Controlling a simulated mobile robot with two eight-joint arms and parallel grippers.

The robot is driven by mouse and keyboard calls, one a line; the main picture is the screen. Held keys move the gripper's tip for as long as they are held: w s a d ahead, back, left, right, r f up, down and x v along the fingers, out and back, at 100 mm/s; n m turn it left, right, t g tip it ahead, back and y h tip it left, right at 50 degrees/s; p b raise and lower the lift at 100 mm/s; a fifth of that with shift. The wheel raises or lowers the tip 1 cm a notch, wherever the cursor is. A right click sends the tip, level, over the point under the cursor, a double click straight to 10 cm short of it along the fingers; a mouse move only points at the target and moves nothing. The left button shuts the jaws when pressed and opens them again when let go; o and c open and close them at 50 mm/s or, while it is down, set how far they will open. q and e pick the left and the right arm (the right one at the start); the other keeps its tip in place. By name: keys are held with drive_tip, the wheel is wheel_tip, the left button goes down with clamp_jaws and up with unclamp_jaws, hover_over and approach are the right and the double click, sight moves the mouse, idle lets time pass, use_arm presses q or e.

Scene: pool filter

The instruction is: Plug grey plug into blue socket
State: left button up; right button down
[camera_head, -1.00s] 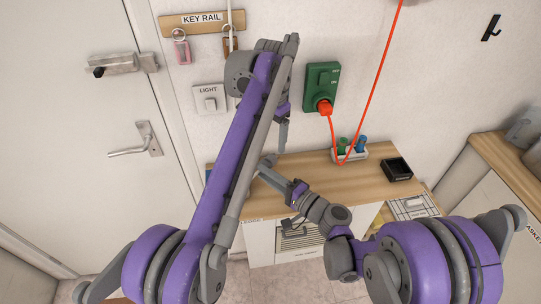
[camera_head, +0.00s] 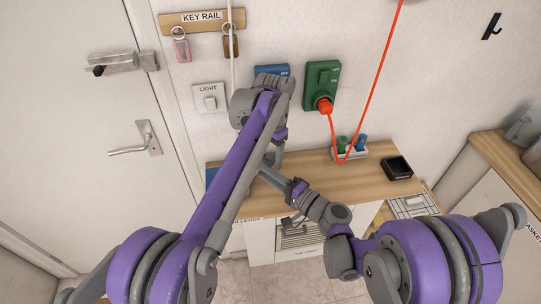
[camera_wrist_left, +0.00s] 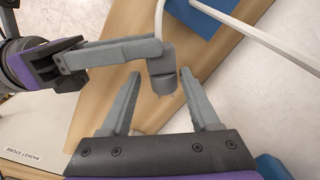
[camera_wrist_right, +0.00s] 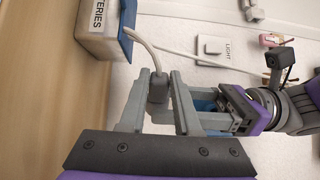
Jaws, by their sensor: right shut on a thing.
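The blue socket (camera_head: 272,71) is on the wall left of the green socket, partly hidden by my left arm. The grey plug (camera_wrist_left: 165,72) with its white cable is in the left wrist view. It also shows in the right wrist view (camera_wrist_right: 157,88), between the fingers of my right gripper (camera_wrist_right: 158,88), which is shut on it. My left gripper (camera_wrist_left: 160,76) is open, its fingers apart on either side of the plug's lower end, with gaps visible. In the head view both grippers meet above the counter's left part and the plug is hidden.
A green socket (camera_head: 321,85) holds a red plug (camera_head: 325,106) with a hanging red cord. The light switch (camera_head: 210,98) and key rail (camera_head: 201,20) are left. A black tray (camera_head: 397,168) sits right on the counter.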

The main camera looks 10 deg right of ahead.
use_arm(q)
clamp_jaws()
use_arm(e)
drive_tip(key=c, duration=0.5)
unclamp_jaws()
drive_tip(key=shift+c, duration=0.2)
drive_tip(key=shift+d, duration=0.1)
